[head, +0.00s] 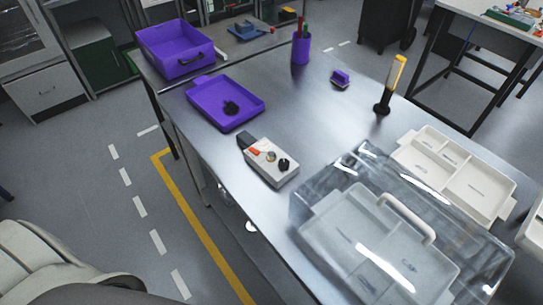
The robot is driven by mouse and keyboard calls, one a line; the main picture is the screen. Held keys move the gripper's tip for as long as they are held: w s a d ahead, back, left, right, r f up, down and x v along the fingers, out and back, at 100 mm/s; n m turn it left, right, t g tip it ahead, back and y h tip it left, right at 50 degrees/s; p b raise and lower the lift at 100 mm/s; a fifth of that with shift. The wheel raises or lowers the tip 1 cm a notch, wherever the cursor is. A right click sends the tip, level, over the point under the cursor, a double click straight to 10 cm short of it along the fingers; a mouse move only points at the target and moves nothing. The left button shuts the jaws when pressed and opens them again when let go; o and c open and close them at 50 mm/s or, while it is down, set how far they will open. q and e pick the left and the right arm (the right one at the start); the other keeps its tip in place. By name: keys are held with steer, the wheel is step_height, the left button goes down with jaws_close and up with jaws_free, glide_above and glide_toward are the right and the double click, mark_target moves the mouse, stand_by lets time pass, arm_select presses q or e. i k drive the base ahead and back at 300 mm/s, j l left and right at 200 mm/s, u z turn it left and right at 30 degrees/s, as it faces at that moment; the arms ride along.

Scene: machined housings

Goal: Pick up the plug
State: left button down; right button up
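A small black part (231,107), possibly the plug, lies in a shallow purple tray (199,101) on the metal table. A white machined housing (262,167) stands nearer, with a dark block at its far left end. An orange mark, a grey round feature and a black knob-like piece (284,165) show on its top. I cannot tell for sure which black piece is the plug. Neither gripper is in view.
A clear lidded case (323,195) with a white handle covers the table's near right, beside a white compartment tray (438,133). A purple bin (172,65), pen cup (301,50), small purple item (340,79) and upright yellow-black tool (396,74) stand farther back. The table's middle (300,115) is clear.

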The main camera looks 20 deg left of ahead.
mark_target(270, 155)
steer(key=k+j+z, duration=0.15)
steer(key=j+z, duration=0.2)
steer(key=j, duration=0.2)
steer(key=k+j+z, duration=0.2)
steer(key=j+z, duration=0.2)
steer(key=k+j+z, duration=0.35)
steer(key=j, duration=0.15)
steer(key=k+j+z, duration=0.35)
steer(key=i+j, duration=0.05)
steer(key=i, duration=0.05)
